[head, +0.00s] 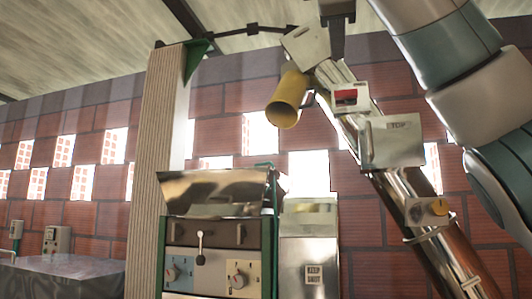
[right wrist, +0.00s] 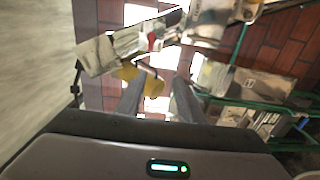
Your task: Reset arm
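My right arm comes in from the upper right in the head view. My right gripper (head: 338,22) is at the top edge there, just above the upper end of the slanted metal elevator tube (head: 395,195), and is partly cut off. In the right wrist view its two grey fingers (right wrist: 158,100) stand apart with nothing seen held between them. The yellow spout (head: 287,100) hangs from the tube's upper end; it also shows beyond the fingers in the right wrist view (right wrist: 152,86). My left gripper is not in view.
A metal box with a red part (head: 345,96) and a box marked "TOP" (head: 391,143) sit on the tube. A metal hopper (head: 215,190) tops a green-framed machine with a lever. A ribbed post (head: 155,140) stands left. A dark linkage (head: 250,30) runs overhead.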

